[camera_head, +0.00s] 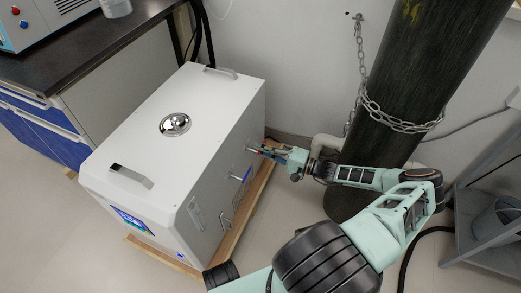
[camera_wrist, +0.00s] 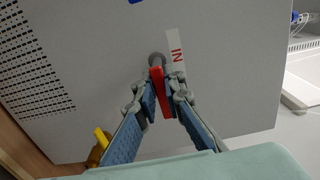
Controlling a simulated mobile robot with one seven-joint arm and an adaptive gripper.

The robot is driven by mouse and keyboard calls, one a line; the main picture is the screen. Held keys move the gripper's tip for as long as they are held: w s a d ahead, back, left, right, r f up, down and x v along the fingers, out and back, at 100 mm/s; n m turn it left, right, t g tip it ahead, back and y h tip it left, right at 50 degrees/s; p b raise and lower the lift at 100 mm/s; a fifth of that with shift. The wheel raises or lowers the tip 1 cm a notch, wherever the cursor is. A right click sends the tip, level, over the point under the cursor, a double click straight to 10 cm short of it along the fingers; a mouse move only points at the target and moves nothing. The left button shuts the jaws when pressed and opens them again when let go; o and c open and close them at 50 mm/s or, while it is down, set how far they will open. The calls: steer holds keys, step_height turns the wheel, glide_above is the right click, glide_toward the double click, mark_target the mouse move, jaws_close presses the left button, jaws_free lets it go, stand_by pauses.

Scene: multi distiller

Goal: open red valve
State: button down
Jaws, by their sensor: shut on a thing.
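The red valve handle (camera_wrist: 156,78) is a narrow red lever on a grey round stem, on the pale panel next to a white label reading "IN". My gripper (camera_wrist: 163,98) has its two blue-padded fingers on either side of the lever, shut on it. In the head view my gripper (camera_head: 262,151) reaches from the right to the side of the white box-shaped machine (camera_head: 165,95). The red lever is too small there to make out clearly.
A yellow handle (camera_wrist: 102,136) on a brass fitting is at lower left in the wrist view. A dark gas cylinder (camera_head: 415,85) with a chain (camera_head: 400,124) stands right of the machine, behind my arm. A grey metal rack (camera_head: 485,200) is at far right.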

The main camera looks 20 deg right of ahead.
steer(key=c, duration=2)
jaws_free()
